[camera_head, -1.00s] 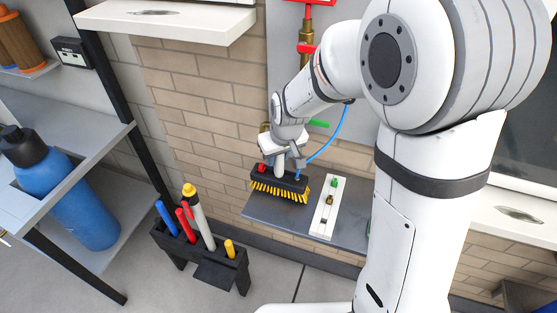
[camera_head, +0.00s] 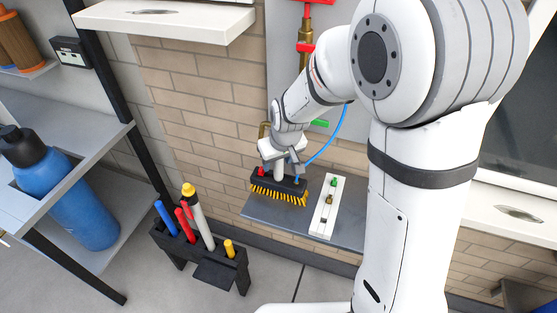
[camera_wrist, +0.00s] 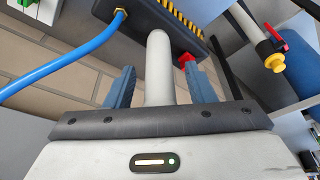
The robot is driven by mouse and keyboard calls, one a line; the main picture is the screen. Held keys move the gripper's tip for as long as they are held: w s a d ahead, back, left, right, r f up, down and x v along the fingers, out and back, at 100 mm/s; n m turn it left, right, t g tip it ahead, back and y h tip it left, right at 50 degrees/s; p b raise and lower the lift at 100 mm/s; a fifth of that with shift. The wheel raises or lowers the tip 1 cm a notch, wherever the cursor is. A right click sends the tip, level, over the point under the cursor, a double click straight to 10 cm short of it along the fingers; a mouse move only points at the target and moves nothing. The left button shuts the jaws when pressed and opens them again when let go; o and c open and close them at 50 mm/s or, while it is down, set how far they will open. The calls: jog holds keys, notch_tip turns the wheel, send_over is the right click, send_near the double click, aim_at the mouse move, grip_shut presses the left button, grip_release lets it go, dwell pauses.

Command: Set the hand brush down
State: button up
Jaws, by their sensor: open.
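The hand brush (camera_head: 279,188) has a black block, yellow bristles and a light grey handle. In the head view it is at the grey shelf (camera_head: 262,208), bristles downward, near its left end. My gripper (camera_head: 283,166) is just above the block. In the wrist view the brush handle (camera_wrist: 161,68) stands between the two blue fingers of my gripper (camera_wrist: 160,87), with a visible gap on each side. The fingers are open. I cannot tell whether all the bristles touch the shelf.
A white strip with small fittings (camera_head: 323,206) lies right of the brush. A blue hose (camera_head: 330,145) runs close to my gripper. A blue bottle (camera_head: 60,190) is on the left rack.

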jog(key=shift+r, duration=0.15)
jog(key=v, duration=1.2)
jog(key=s+d+m+h, duration=0.1)
jog(key=s+d+m, duration=0.4)
jog(key=s+d, duration=0.8)
jog(key=s, duration=0.3)
jog(key=shift+s+d+r, duration=0.25)
jog(key=shift+s, duration=0.05)
